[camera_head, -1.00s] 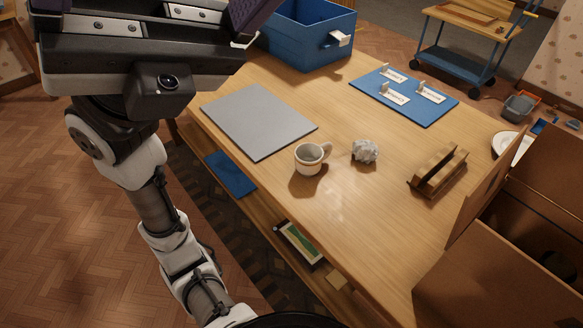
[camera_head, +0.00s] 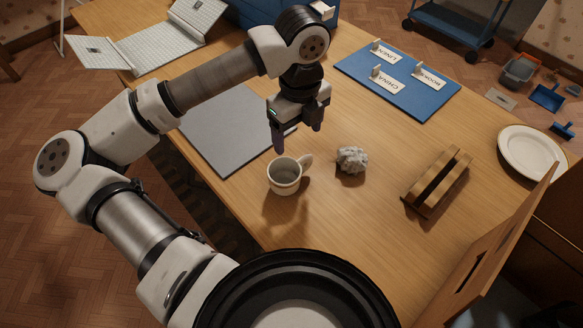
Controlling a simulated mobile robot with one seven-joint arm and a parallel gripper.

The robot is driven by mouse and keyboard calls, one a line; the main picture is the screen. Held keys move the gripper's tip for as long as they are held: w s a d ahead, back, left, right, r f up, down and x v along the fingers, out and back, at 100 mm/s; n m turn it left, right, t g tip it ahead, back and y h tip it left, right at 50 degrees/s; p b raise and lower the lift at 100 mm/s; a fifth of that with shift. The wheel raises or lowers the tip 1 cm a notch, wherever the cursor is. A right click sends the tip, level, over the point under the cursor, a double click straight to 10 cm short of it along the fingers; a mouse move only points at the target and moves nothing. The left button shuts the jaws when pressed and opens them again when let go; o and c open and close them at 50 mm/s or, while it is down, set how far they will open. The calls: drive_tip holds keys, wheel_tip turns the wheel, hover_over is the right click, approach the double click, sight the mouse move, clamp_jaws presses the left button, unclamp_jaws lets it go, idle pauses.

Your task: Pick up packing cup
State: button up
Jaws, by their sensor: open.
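The packing cup, a white mug (camera_head: 285,179) with a dark line near its base, stands upright on the wooden table (camera_head: 330,225). Its handle points up and to the right. My gripper (camera_head: 297,140) hangs with its fingers pointing down, just behind and above the cup's rim in the picture. The fingers are apart and empty. I cannot tell whether a finger touches the cup, but they appear apart from it.
A crumpled paper ball (camera_head: 352,160) lies right of the cup. Further right is a wooden slotted stand (camera_head: 437,182). A grey mat (camera_head: 217,135) lies left, a blue board with labels (camera_head: 420,101) behind.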

sight(299, 157)
wheel_tip(299, 157, down, 6)
drive_tip(key=shift+d+r+p, duration=0.1)
drive_tip(key=shift+p, duration=0.35)
drive_tip(key=shift+f+p, duration=1.1)
drive_tip(key=shift+f, duration=1.6)
drive_tip(key=shift+s, duration=0.1)
drive_tip(key=c, duration=1.5)
drive_tip(key=shift+r, duration=0.15)
